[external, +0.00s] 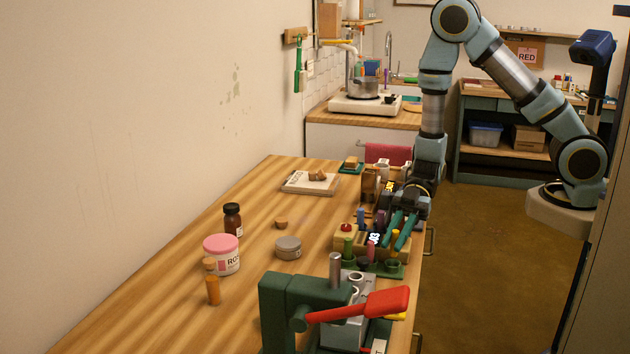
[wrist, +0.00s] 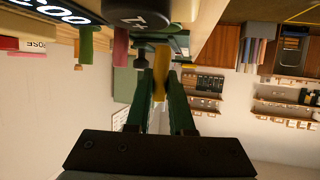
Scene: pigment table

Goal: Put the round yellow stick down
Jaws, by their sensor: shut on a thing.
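The round yellow stick (wrist: 160,72) shows in the wrist view between the green fingers of my gripper (wrist: 160,88), which is shut on it. In the external view my gripper (external: 396,238) points down over the right edge of the table, beside the scale and the sticks. The yellow stick cannot be made out clearly there. A green stick (external: 347,248) and a pink stick (external: 371,251) stand near the green rack (external: 388,268). A green stick (wrist: 86,45) and a pink stick (wrist: 120,46) also show in the wrist view.
A green press with a red lever (external: 365,305) stands at the table's near end. A pink-lidded jar (external: 221,255), a brown bottle (external: 232,220), a grey tin (external: 288,247) and an orange vial (external: 213,290) stand to the left. The table's (external: 160,310) left part is mostly clear.

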